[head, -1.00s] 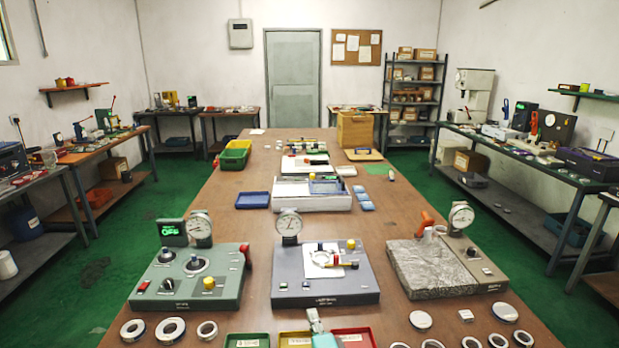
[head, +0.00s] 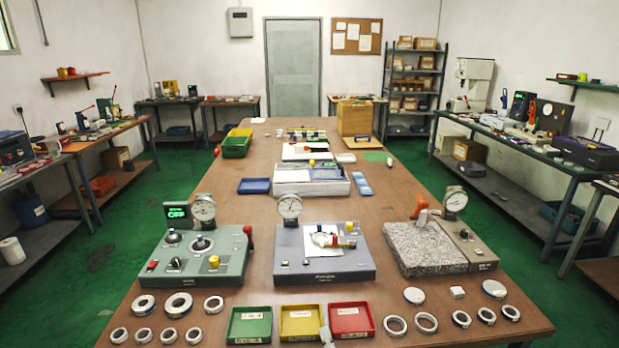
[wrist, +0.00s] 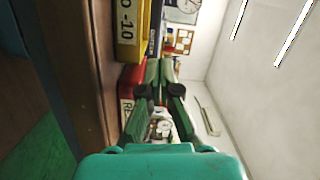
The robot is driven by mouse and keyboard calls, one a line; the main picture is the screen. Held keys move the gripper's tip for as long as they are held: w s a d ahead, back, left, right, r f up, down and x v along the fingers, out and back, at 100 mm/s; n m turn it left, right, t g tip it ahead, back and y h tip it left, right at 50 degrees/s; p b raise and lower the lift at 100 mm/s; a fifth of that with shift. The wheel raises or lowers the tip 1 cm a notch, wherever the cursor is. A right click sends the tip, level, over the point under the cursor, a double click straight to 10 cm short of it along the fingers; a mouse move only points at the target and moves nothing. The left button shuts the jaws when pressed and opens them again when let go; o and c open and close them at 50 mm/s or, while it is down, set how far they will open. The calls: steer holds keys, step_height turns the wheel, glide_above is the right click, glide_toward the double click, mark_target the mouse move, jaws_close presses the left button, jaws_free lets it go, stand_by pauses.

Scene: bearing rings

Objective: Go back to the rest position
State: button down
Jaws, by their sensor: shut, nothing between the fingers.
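My gripper shows at the bottom edge of the head view (head: 326,336) as a small grey tip in front of the yellow and red trays. In the wrist view my gripper (wrist: 160,70) has its dark green fingers together, with nothing between them. The wrist view is turned on its side and shows the table edge, the yellow tray (wrist: 127,25) and the red tray (wrist: 128,85) close to the fingers. Most of my arm is out of the head view.
Green (head: 249,325), yellow (head: 301,322) and red (head: 351,319) trays line the table's front. Several rings lie on both sides. Behind stand a green tester (head: 195,265), a grey gauge stand (head: 325,265) and a granite block (head: 425,247).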

steer(key=s+d+f+n+h, duration=0.1)
steer(key=s+d+f+n, duration=0.15)
steer(key=s, duration=0.65)
steer(key=s+d+f+n+g, duration=0.1)
steer(key=s+d+f+n, duration=0.2)
steer(key=s, duration=0.7)
steer(key=s+d+f+n+h, duration=0.1)
steer(key=s+d+f, duration=0.1)
steer(key=s+d, duration=0.5)
steer(key=s+d+r+n+h, duration=0.1)
steer(key=s+r+n, duration=0.2)
steer(key=s, duration=1)
steer(key=s+d+r+n+g+h, duration=0.1)
steer(key=s+r+n, duration=0.3)
steer(key=s+r, duration=0.4)
steer(key=f+v, duration=0.1)
steer(key=v, duration=0.4)
steer(key=shift+s, duration=0.2)
steer(key=shift+w+a, duration=0.1)
